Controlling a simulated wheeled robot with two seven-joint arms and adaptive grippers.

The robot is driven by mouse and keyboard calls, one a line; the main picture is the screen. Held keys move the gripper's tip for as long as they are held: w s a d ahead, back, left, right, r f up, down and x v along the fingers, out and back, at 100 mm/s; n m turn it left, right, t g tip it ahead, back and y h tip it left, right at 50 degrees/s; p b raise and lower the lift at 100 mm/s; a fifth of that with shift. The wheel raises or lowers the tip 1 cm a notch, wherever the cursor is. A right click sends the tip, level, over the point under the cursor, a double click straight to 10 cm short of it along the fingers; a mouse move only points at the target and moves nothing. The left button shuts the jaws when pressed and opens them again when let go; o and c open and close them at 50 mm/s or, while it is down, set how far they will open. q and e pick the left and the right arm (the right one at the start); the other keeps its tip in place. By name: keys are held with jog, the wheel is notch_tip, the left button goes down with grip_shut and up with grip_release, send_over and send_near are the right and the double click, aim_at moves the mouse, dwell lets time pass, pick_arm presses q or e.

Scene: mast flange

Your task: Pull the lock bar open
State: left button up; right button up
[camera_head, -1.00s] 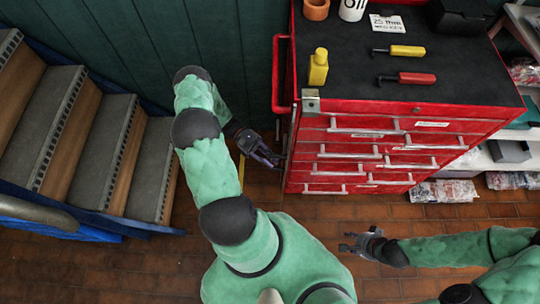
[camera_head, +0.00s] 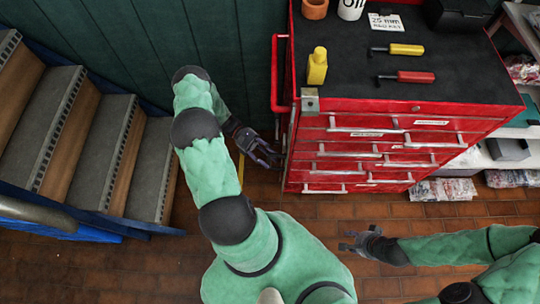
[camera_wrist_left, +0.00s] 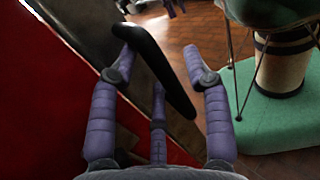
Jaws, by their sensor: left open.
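The red tool cabinet (camera_head: 345,158) stands right of centre in the head view. A narrow dark upright bar, which looks like the lock bar (camera_head: 291,133), runs down its front left corner below a grey bracket. My left gripper (camera_head: 272,153) is open beside the lower part of this bar. In the left wrist view a black bar (camera_wrist_left: 155,62) slants between the spread purple fingers of the left gripper (camera_wrist_left: 160,72). I cannot tell whether any finger touches it. My right gripper (camera_head: 352,240) is open and empty, in front of the cabinet and away from it.
Stairs (camera_head: 70,130) rise at the left. A red side handle (camera_head: 276,75) sticks out from the cabinet. A yellow bottle (camera_head: 317,66) and two screwdriver-like tools, yellow (camera_head: 406,49) and red (camera_head: 415,77), are on top.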

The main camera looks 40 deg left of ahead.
pick_arm(q)
jog(key=a, duration=1.1)
jog(key=shift+s+a, duration=0.15)
jog(key=shift+s, duration=0.05)
